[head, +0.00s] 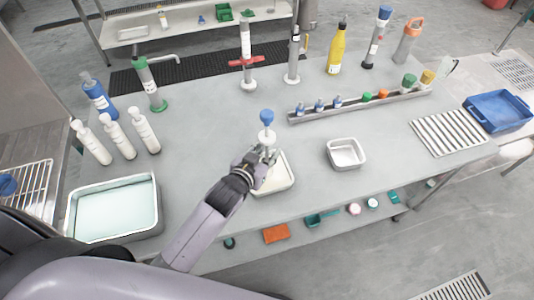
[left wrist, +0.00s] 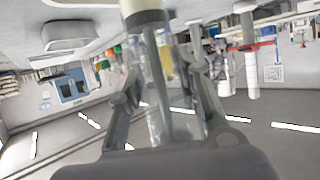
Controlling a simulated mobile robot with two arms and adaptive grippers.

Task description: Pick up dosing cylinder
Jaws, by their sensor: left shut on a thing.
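The dosing cylinder (head: 267,117) has a blue knob and a white collar in the head view. Its lower body is hidden by my left gripper (head: 264,153). In the left wrist view the cylinder (left wrist: 157,65) shows as a clear tube with a grey rod inside and a pale cap at the top of the picture. The two fingers of my left gripper are on either side of the tube and shut on it. In the head view the gripper is over a white rectangular tray (head: 285,184); I cannot tell whether the cylinder touches it. My right gripper is not in view.
A small metal tray (head: 346,153) stands to the right. A long rack (head: 345,110) with small coloured-capped items lies behind. White bottles (head: 118,136) and a larger basin (head: 114,207) stand left. Tall cylinders (head: 246,55) and a yellow bottle (head: 336,52) line the back.

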